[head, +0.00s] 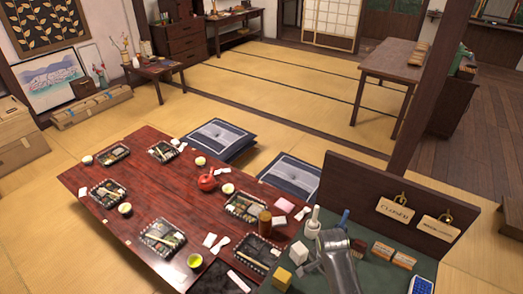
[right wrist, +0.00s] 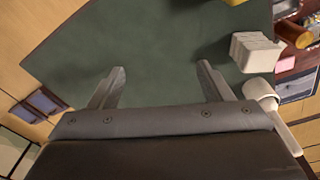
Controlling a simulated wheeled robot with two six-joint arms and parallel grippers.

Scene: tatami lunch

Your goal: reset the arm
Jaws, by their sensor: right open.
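My right arm comes in at the bottom right of the head view over the green counter (head: 385,276). In the right wrist view my right gripper (right wrist: 160,78) is open, with its two grey fingers wide apart. Nothing is between the fingers, and they are above the green counter surface (right wrist: 135,40). A white block (right wrist: 255,52) and a white-headed tool (right wrist: 262,95) lie to the right of the fingers, apart from them. My left gripper does not show in either view.
On the counter stand a white bottle (head: 312,222), a yellow block (head: 281,279) and small boxes (head: 382,250). A dark board (head: 345,185) with hanging signs rises behind. The red-brown table (head: 100,215) on the left holds several trays and a red teapot (head: 207,182).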

